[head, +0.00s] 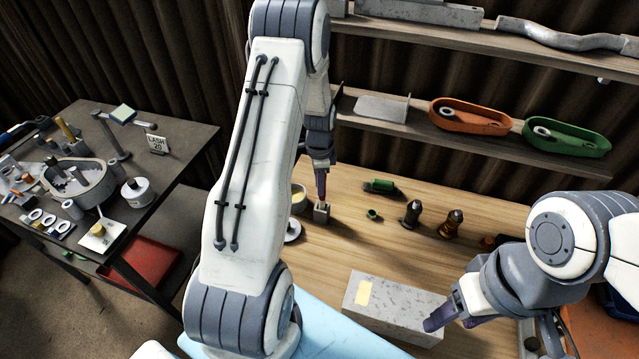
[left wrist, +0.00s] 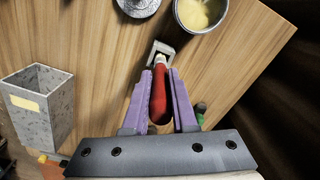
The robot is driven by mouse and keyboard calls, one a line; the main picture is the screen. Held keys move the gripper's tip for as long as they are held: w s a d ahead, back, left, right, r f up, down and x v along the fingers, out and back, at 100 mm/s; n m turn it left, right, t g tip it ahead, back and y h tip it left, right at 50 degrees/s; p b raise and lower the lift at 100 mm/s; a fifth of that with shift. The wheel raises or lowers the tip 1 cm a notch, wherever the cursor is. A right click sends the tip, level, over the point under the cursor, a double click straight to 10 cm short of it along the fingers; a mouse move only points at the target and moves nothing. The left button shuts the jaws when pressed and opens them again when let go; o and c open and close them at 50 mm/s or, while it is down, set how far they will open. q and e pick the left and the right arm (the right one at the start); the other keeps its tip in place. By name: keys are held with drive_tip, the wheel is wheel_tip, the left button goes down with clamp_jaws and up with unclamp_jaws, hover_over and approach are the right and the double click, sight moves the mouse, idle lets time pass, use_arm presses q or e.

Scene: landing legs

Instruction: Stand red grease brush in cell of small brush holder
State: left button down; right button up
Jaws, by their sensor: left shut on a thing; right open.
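The red grease brush (left wrist: 158,98) is held between the purple fingers of my left gripper (left wrist: 160,78) in the left wrist view. Its far end meets the small grey metal brush holder (left wrist: 162,50); I cannot tell how deep it sits in the cell. In the head view my left gripper (head: 320,180) points down right above the holder (head: 321,213), and its fingers mostly hide the brush. My right gripper (head: 458,318) is open and empty, beside the right end of a grey speckled box.
A pot of yellow grease (left wrist: 202,12) and a round metal disc (head: 292,230) stand close to the holder. The speckled box (head: 395,308) is at the bench front. Shelves (head: 470,142) rise behind.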

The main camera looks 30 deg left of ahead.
use_arm(q)
drive_tip(key=shift+f+b, duration=1.2)
drive_tip(key=shift+f, duration=0.75)
idle(2.0)
drive_tip(key=c, duration=0.6)
unclamp_jaws()
wheel_tip(320, 180, up, 10)
drive_tip(key=shift+r+b, duration=0.1)
drive_tip(key=shift+b, duration=1)
drive_tip(key=shift+r, duration=0.15)
